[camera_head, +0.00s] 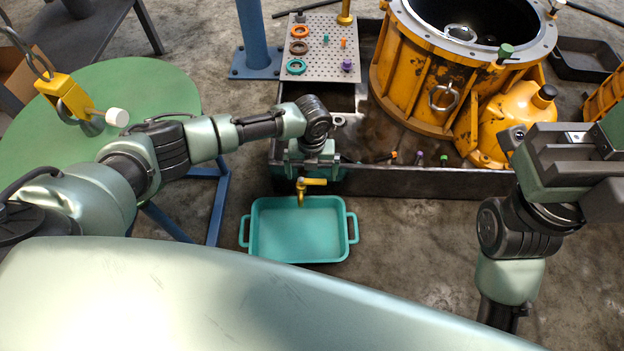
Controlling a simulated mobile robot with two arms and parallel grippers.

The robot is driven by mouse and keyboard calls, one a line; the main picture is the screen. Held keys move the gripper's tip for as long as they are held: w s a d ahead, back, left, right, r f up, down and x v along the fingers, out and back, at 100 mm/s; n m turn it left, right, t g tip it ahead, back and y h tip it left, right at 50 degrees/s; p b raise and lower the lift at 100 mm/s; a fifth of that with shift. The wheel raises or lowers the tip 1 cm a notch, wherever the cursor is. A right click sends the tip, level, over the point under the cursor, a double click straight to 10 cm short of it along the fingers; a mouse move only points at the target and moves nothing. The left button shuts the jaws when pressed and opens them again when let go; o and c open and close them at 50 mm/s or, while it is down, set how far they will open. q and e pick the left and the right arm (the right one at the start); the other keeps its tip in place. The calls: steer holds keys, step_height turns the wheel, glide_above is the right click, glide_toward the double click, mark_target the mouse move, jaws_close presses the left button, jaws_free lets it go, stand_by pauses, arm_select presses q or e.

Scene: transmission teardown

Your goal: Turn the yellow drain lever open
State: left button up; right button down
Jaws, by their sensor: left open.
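The yellow drain lever (315,182) sits on top of a small brass-coloured tap (300,194) at the front wall of the dark basin. The lever sticks out to the right of the tap body. My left gripper (312,163) is open, just above and behind the lever. Whether its fingers touch the lever cannot be told from this angle. The tap's spout hangs over the back edge of a teal tray (255,232) on the floor. My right gripper (575,145) is at the right edge, far from the lever, and its fingertips do not show clearly.
The dark basin (425,182) holds a large orange transmission housing (408,85). A perforated plate (322,30) with coloured rings and plugs lies at its back left. A round green table (150,85) stands left, with a yellow hook block (65,95). The floor around the tray is clear.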

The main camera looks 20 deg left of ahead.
mark_target(312, 181)
arm_select(q)
steer(key=shift+f+b, duration=0.45)
steer(key=shift+f, duration=0.9)
